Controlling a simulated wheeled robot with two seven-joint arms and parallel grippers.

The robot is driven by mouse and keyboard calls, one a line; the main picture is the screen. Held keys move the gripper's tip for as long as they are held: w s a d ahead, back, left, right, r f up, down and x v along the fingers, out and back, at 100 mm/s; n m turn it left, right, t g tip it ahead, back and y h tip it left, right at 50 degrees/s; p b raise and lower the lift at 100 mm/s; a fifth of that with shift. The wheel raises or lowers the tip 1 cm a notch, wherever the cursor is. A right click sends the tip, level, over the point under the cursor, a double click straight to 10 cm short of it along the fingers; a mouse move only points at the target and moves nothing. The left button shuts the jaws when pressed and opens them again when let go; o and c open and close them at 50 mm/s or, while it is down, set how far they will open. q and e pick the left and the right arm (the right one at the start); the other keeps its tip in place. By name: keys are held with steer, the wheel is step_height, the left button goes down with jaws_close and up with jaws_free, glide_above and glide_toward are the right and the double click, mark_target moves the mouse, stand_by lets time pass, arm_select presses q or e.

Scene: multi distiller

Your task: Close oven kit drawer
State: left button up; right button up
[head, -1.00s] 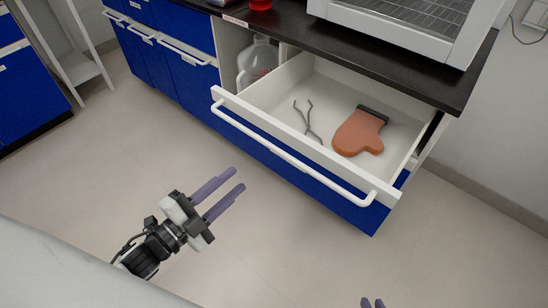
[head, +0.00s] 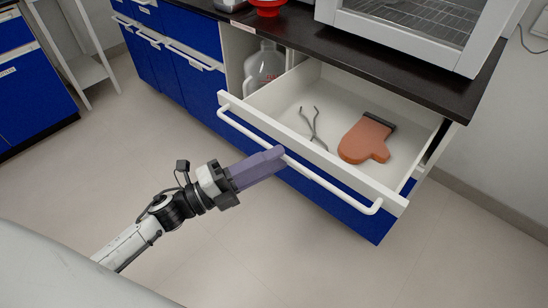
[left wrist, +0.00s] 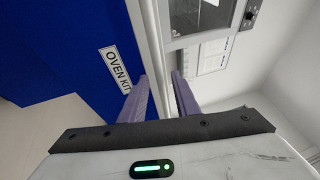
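The oven kit drawer (head: 330,170) stands pulled out of the blue cabinet, with its white rim, blue front and long white handle (head: 325,185) facing me. Inside lie an orange oven mitt (head: 366,140) and metal tongs (head: 313,128). My left gripper (head: 279,155) has its purple fingertips at the left-middle part of the handle. In the left wrist view its fingers (left wrist: 160,80) are spread apart in front of a white strip of the drawer, beside the "OVEN KIT" label (left wrist: 115,70). I cannot tell whether they touch it. My right gripper is out of view.
A dark countertop (head: 430,98) above the drawer carries a white oven-like appliance (head: 405,35) and a red item (head: 267,6). A clear jug (head: 265,65) stands in an open compartment left of the drawer. The floor (head: 300,255) in front is clear.

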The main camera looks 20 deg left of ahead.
arm_select(q)
steer(key=shift+w+d, duration=0.25)
jaws_close()
